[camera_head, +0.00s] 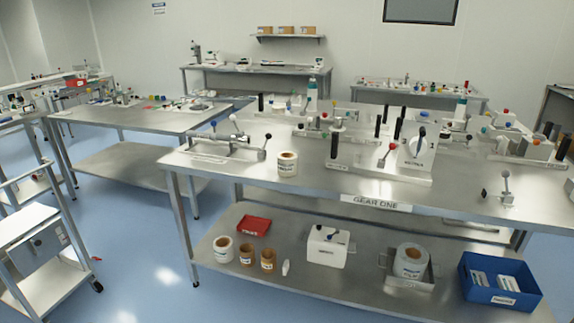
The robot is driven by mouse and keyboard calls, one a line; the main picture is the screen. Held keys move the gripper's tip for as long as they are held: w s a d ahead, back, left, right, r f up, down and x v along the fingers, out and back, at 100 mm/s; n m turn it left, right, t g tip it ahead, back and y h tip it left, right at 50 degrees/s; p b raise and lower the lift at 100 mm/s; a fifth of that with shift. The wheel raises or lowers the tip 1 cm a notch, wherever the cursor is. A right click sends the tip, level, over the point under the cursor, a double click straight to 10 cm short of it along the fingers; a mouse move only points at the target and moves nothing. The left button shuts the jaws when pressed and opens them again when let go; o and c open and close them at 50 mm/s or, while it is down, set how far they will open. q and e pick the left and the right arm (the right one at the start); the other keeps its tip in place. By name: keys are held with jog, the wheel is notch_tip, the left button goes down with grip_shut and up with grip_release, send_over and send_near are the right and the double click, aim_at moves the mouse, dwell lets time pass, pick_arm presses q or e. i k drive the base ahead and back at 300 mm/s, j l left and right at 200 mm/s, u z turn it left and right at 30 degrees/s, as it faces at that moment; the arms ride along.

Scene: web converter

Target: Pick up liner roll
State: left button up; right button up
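Several rolls are in view, and their labels are too small to read, so I cannot tell which is the liner roll. A white roll with a brown core (287,164) stands upright on the front edge area of the steel table (240,176). On the lower shelf (335,283) stand a smaller white roll (222,250) and two brown rolls, one at the left (246,256) and one at the right (267,260). A larger whitish roll (409,262) sits in a metal tray (427,285) on that shelf. Neither of my grippers is in view.
The table top holds a lever fixture (228,142) and a white machine (417,148). The shelf also holds a red tray (254,226), a white box (327,247) and a blue bin (500,287). A cart (42,240) stands at the left. Blue floor is clear between cart and table.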

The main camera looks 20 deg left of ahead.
aim_at(286, 160)
jog(key=i+j, duration=0.65)
jog(key=j, duration=0.25)
jog(key=i+j, duration=0.35)
jog(key=j, duration=0.15)
jog(key=i+j+z, duration=0.1)
jog(key=i+j, duration=0.55)
jog(key=j, duration=0.3)
jog(key=i+j, duration=0.65)
jog(key=j, duration=0.3)
